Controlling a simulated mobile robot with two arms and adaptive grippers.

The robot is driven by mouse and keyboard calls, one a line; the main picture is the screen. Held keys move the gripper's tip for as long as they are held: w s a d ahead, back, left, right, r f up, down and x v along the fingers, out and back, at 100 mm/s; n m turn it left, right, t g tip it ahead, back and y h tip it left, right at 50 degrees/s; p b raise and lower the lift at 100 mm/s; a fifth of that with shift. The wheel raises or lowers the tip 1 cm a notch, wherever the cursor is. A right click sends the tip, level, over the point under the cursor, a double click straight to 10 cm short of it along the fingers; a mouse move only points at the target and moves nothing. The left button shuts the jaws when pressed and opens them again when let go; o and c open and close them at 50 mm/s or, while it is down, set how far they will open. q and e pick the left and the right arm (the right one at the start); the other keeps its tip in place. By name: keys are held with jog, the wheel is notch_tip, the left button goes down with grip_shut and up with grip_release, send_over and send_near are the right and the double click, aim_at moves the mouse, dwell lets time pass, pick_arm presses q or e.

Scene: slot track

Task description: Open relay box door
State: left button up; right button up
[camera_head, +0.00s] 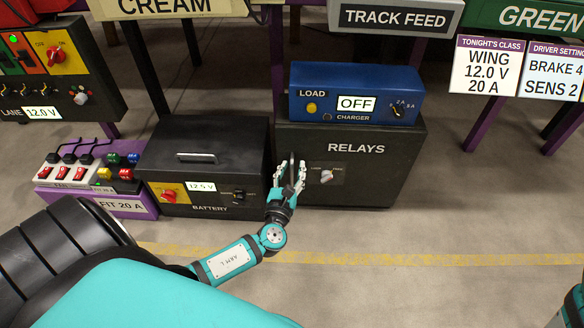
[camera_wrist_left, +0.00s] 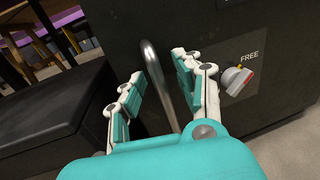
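The relay box (camera_head: 393,165) is a dark grey box marked RELAYS; its front door looks closed. A vertical metal bar handle (camera_wrist_left: 158,82) is at the door's left side. A pale knob (camera_head: 326,176) sits on a plate with LOCK and FREE marks; in the left wrist view the knob (camera_wrist_left: 236,80) is below the word FREE. My left gripper (camera_head: 290,172) is at the handle, fingers apart. In the left wrist view the bar passes between the fingers of my left gripper (camera_wrist_left: 157,70), with gaps showing. My right gripper is out of view.
A blue charger (camera_head: 357,93) reading OFF stands on the relay box. A black battery box (camera_head: 203,165) is close on the left, beside a purple switch panel (camera_head: 90,175). The floor in front, with a yellow line (camera_head: 430,259), is clear.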

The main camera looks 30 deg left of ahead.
pick_arm(q)
grip_shut()
dwell(0.3)
